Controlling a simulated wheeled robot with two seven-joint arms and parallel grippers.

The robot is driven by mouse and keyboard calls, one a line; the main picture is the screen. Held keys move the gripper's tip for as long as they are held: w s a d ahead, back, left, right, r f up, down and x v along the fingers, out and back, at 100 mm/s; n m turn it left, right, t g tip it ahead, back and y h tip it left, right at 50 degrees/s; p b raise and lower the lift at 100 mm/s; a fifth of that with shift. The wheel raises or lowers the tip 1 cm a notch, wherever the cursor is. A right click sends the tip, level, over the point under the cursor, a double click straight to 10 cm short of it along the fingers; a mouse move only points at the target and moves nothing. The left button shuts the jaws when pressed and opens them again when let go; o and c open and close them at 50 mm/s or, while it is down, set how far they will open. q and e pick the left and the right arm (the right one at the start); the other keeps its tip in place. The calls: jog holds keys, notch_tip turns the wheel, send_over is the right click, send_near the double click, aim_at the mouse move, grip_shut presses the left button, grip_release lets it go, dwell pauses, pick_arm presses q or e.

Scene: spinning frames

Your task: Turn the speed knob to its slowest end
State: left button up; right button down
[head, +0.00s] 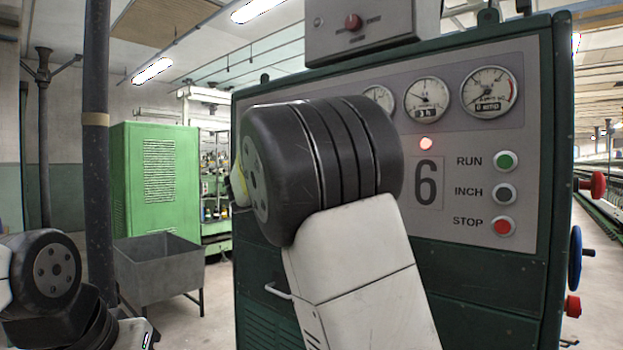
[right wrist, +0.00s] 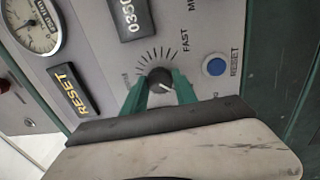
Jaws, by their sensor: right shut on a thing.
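The speed knob (right wrist: 160,77) is a small dark round knob with a pale mark toward its lower right in the right wrist view. An arc of tick marks (right wrist: 155,56) lies above it, with the word FAST (right wrist: 186,40) at the upper right. Another label at the arc's left end is too small to read. My right gripper (right wrist: 160,88) has its two green fingers on either side of the knob and is shut on it. In the head view my right arm hides the knob and that gripper. My left gripper is out of view; only its arm shows at lower left.
A blue RESET button (right wrist: 215,66) sits close right of the knob, and a gauge (right wrist: 32,25) is at upper left. In the head view the green machine (head: 480,275) carries RUN (head: 505,161), INCH and STOP (head: 502,227) buttons. A grey bin (head: 160,265) stands left.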

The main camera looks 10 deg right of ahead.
dwell(0.4)
jog(key=c, duration=1)
grip_release()
jog(key=v, duration=0.7)
jog(key=shift+s+a, duration=0.25)
jog(key=shift+a, duration=0.05)
jog(key=shift+f, duration=0.1)
